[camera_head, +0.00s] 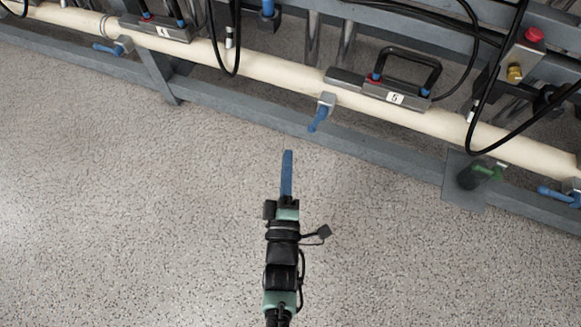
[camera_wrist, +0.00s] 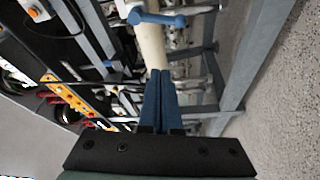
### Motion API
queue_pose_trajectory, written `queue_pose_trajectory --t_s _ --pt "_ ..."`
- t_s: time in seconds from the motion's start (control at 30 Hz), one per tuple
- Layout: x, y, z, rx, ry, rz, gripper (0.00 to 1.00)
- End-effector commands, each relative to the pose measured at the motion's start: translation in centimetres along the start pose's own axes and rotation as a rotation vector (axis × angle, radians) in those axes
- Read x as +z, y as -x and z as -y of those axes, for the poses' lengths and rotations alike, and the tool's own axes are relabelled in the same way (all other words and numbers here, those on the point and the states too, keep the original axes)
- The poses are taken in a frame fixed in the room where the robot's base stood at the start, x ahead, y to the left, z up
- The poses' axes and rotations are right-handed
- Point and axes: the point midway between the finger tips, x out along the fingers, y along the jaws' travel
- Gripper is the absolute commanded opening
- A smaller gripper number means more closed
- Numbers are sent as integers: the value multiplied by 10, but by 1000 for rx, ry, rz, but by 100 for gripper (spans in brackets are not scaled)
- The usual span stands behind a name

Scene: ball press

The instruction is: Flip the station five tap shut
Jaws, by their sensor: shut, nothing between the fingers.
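The station five tap is a blue lever (camera_head: 318,119) on a grey valve body under the cream pipe, below the plate marked 5. In the head view its lever hangs down and slightly left, across the pipe's direction. My gripper (camera_head: 288,153) is shut and empty, with its blue fingers below and left of the lever and apart from it. In the wrist view the shut fingers (camera_wrist: 160,75) point at the cream pipe. A blue lever (camera_wrist: 157,18) shows near the top there, clear of the fingertips; it is probably the same tap.
The cream pipe (camera_head: 265,69) runs along the rack above a grey frame rail (camera_head: 235,108). A station four tap (camera_head: 108,49) is at upper left, and another blue tap (camera_head: 558,196) at far right. Black cables hang before the pipe. The speckled floor is clear.

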Motion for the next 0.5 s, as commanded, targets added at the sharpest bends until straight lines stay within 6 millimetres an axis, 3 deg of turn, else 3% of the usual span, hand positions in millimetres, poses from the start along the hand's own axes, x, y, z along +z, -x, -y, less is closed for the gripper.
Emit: queue_pose_trajectory --t_s 0.3,0.5 --pt "3 -70 3 3 -1 -1 0" --pt "25 -72 1 0 0 0 0"
